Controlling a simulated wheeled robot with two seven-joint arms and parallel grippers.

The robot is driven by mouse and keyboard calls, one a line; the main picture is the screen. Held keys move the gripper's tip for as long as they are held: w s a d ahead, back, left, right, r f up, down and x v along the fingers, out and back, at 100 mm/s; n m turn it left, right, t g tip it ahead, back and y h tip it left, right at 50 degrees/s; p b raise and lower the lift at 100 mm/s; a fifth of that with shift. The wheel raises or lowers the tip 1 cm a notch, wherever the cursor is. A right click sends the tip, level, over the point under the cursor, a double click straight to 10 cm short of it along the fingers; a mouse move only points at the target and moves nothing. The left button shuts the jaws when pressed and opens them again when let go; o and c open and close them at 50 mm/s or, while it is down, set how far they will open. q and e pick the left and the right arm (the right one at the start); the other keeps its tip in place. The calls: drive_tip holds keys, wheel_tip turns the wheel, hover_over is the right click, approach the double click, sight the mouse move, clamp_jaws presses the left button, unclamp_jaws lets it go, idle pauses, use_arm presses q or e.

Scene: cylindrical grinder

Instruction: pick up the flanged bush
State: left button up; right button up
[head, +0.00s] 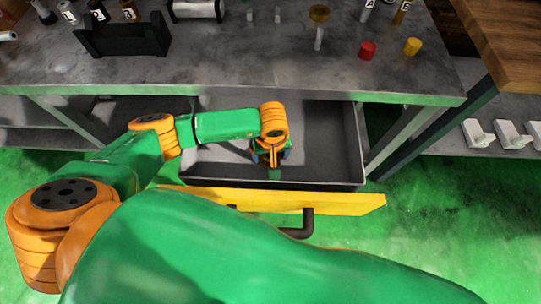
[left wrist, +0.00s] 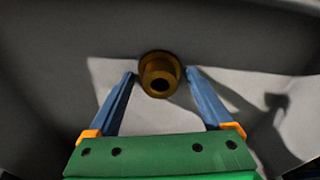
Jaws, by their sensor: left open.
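The flanged bush (left wrist: 160,74) is brass-coloured, with a wide flange and a hole facing the camera, in the left wrist view. It is on the grey floor of the open drawer (head: 335,140). My left gripper (left wrist: 160,75) points down into the drawer with its two blue fingers apart, one on each side of the bush, with gaps visible. In the head view the left gripper (head: 271,155) is inside the drawer, and it hides the bush there. My right gripper is not in view.
The drawer has grey walls and a yellow front (head: 345,205) with a dark handle (head: 300,228). Above it is a grey workbench (head: 230,70) holding a black rack (head: 125,38), a red cylinder (head: 367,50) and a yellow cylinder (head: 412,46). A wooden-topped table stands at the right.

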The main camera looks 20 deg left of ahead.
use_arm(q)
clamp_jaws()
drive_tip(key=shift+r, duration=0.1)
